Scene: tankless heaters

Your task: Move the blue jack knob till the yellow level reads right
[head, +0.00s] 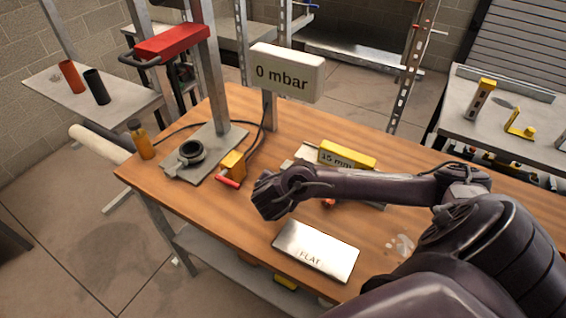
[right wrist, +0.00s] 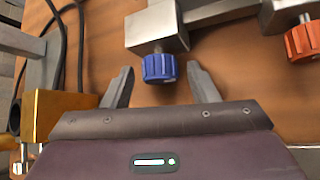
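The blue jack knob (right wrist: 159,68) sits under a metal block in the right wrist view, at the end of a short shaft. My right gripper (right wrist: 162,78) is open, with one finger on each side of the knob; a gap shows on both sides. In the head view my right gripper (head: 268,197) is over the table, and the arm hides the blue knob. The yellow level (head: 347,156) stands behind the arm on a metal fixture, with a label that seems to read 15 mm. My left gripper is not in view.
An orange-red knob (right wrist: 303,40) is to the right of the blue one. A metal plate marked FLAT (head: 316,251) lies in front. A brass block with a red handle (head: 231,168), black cables and a 0 mbar display (head: 287,72) are to the left and behind.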

